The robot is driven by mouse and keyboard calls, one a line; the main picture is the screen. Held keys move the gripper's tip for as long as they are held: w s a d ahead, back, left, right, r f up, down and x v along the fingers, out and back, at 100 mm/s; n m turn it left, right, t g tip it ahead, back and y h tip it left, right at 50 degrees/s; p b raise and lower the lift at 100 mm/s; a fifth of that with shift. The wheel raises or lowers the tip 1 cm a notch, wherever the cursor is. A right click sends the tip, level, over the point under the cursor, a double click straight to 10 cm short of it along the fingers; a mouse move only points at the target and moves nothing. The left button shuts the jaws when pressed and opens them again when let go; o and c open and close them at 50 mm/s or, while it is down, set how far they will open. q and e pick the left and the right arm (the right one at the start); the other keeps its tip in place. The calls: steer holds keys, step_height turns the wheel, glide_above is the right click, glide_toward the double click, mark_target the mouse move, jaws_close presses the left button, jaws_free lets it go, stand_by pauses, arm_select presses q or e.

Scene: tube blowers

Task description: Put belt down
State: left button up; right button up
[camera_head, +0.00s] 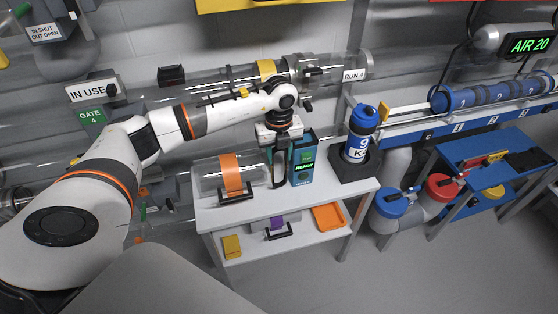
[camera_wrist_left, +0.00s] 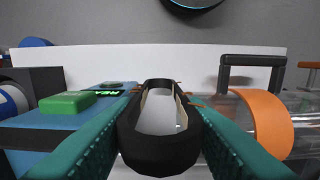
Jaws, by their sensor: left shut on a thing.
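The belt is a black oval loop (camera_wrist_left: 160,152). My left gripper (camera_head: 280,146) is shut on it, over the white cart's top shelf. In the head view the belt (camera_head: 278,178) hangs down from the fingers. In the left wrist view the green pads of my left gripper (camera_wrist_left: 160,112) lie along both sides of the loop, and white surface shows through it. I cannot tell whether the loop's lower end touches the shelf. My right gripper is not in view.
On the cart's top shelf (camera_head: 222,217), a clear tube with an orange band (camera_head: 231,174) lies left of the belt. A teal box reading READY (camera_head: 303,163) stands close right. A blue canister (camera_head: 360,136) sits in a black stand farther right. The shelf's front strip is clear.

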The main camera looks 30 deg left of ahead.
arm_select(q)
step_height(320, 180, up, 15)
steer(key=s+d+f+n+p, duration=0.1)
steer(key=s+d+n, duration=0.5)
steer(key=n, duration=0.7)
steer(key=s+d+f+n+p, duration=0.2)
steer(key=s+d+n, duration=0.5)
steer(key=n, duration=0.6)
steer(key=shift+s+f+p, duration=0.25)
steer(key=shift+s+p, duration=0.55)
steer(key=shift+s, duration=0.3)
